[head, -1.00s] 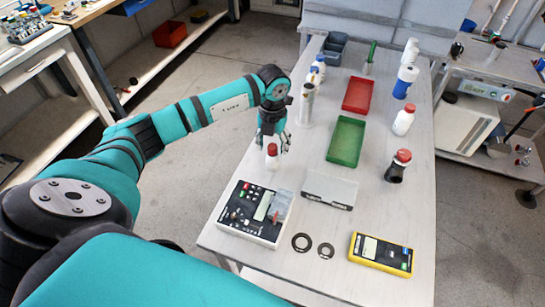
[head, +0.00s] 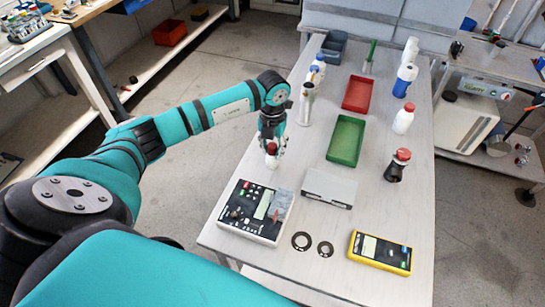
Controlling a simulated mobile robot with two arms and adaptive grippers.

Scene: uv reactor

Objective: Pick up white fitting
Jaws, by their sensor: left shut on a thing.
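The white fitting (head: 271,162) is a small white piece with a dark red top, at the left edge of the table. My left gripper (head: 272,148) comes down from above and behind it and is shut on it. The fingers partly hide its sides. It looks upright, and I cannot tell whether its base touches the table. My right gripper is not in view.
A control box (head: 250,212) stands just in front, with a grey-white box (head: 329,189) to its right. Green (head: 346,140) and red (head: 358,94) trays lie mid-table. A dark red-capped bottle (head: 396,168) and a yellow meter (head: 381,252) are at right.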

